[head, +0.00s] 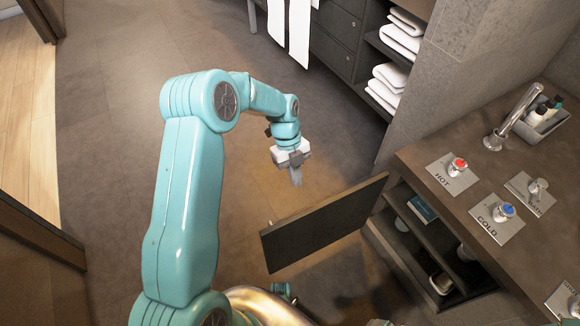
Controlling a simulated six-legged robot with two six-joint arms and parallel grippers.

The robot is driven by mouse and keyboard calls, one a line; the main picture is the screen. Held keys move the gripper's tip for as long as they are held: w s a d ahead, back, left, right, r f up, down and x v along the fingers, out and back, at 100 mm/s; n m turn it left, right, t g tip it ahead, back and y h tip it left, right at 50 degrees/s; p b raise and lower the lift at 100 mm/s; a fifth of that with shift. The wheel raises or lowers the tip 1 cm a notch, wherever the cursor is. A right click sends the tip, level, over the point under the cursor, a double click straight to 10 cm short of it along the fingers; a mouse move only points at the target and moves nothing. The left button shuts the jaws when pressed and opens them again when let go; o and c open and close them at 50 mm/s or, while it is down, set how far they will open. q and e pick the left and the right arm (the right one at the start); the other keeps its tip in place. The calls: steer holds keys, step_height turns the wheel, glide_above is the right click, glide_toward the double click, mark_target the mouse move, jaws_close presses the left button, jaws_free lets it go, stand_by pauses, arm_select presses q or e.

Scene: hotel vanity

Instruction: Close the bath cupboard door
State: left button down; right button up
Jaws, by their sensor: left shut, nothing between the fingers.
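The bath cupboard door (322,226) is a dark panel standing open. It juts out to the left from the vanity's cupboard (388,243). A small pale piece, perhaps its handle, shows at the far side of its free end. My left gripper (296,178) is shut and empty, pointing down. In the picture it is above the door's top edge, on the far side, and appears apart from it. My right gripper is not in view.
The open cupboard shows shelves with a blue box (422,209) and other small items. The counter (430,168) carries hot and cold taps, a spout and a bottle tray (540,122). Towel shelves (388,85) stand behind. The floor left of the door is clear.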

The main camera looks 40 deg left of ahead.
arm_select(q)
steer(key=s+d+f+b, duration=0.1)
steer(key=s+d+f, duration=0.1)
steer(key=d+f, duration=0.1)
steer(key=shift+s+d, duration=0.2)
steer(key=shift+d, duration=0.7)
steer(key=shift+f, duration=0.1)
steer(key=shift+d, duration=0.2)
